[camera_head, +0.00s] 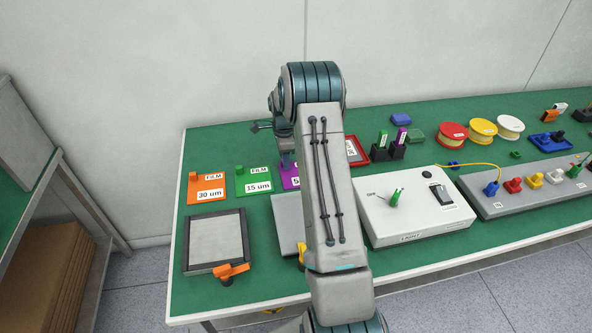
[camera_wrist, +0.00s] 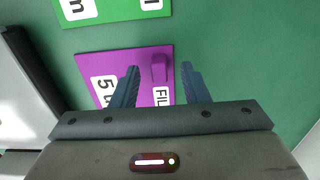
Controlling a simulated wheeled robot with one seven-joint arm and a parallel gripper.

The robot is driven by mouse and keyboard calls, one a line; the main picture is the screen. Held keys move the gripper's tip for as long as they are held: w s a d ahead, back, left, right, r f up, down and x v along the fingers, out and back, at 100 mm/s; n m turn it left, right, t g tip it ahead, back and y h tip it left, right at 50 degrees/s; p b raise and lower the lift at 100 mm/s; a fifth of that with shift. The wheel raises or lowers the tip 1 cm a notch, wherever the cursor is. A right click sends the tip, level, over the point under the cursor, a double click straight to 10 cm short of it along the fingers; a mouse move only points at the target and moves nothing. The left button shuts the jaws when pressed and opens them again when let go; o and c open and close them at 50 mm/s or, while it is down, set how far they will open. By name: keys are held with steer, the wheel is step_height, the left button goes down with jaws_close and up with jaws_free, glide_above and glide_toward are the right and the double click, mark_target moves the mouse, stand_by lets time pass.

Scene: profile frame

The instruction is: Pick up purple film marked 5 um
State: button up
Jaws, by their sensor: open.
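The purple film (camera_wrist: 117,62) marked 5 lies flat on the green table in the wrist view, with a small raised purple tab (camera_wrist: 159,68) near its edge. In the head view only a strip of the purple film (camera_head: 288,170) shows; my arm hides the rest. My gripper (camera_wrist: 158,76) is open above the film. Its two fingers stand on either side of the tab in the picture, with nothing between them seen to be gripped. I cannot tell the exact height of the fingertips over the tab.
A green 15 um film (camera_head: 254,184) and an orange 30 um film (camera_head: 207,190) lie to the left. A framed grey panel (camera_head: 214,240) lies in front of them. A white control box (camera_head: 415,210) stands right of my arm. A red-framed piece (camera_head: 356,151) lies behind it.

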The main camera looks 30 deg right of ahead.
steer(key=shift+f, duration=0.5)
steer(key=shift+c, duration=0.3)
jaws_close()
steer(key=shift+r, duration=0.15)
